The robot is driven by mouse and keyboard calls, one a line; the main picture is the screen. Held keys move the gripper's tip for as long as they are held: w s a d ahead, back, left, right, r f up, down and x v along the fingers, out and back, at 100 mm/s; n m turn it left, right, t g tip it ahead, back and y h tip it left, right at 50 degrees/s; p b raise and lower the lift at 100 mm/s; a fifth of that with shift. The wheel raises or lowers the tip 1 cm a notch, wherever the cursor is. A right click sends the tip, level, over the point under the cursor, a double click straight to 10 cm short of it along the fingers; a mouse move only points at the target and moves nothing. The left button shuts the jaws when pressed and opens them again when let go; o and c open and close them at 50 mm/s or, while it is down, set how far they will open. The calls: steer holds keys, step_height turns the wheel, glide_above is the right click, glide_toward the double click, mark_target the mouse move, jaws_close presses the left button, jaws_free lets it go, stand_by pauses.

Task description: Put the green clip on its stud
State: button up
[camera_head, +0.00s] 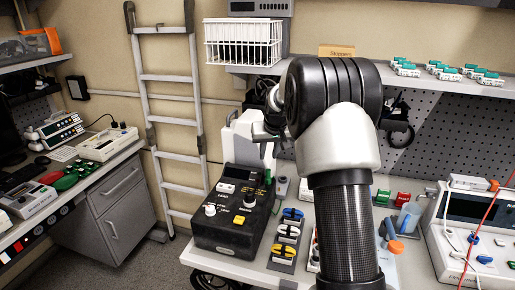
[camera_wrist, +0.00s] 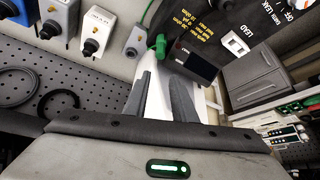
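The green clip (camera_wrist: 160,45) shows in the wrist view with a green lead running up from it. It is close to the black control box and just beyond my fingertips. A small green piece, probably the same clip (camera_head: 268,177), shows in the head view at the box's back right corner. My gripper (camera_wrist: 160,76) has its two dark fingers apart, with a pale surface visible between them, and nothing is held. In the head view my arm largely hides the gripper. I cannot clearly make out the stud; a grey module (camera_wrist: 135,41) with a dark knob sits beside the lead.
The black control box (camera_head: 232,222) with knobs stands at the bench's left end. Blue, white and yellow modules (camera_head: 288,232) line its right side. Green and red blocks (camera_head: 402,199) and a white instrument (camera_head: 470,235) stand farther right. A shelf (camera_head: 440,82) crosses above.

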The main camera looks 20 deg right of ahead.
mark_target(269, 171)
step_height(269, 171, down, 7)
steer(key=b, duration=0.5)
steer(key=shift+w+d+f, duration=0.15)
steer(key=shift+c, duration=0.4)
jaws_close()
step_height(269, 171, up, 5)
steer(key=p, duration=0.3)
stand_by(0.5)
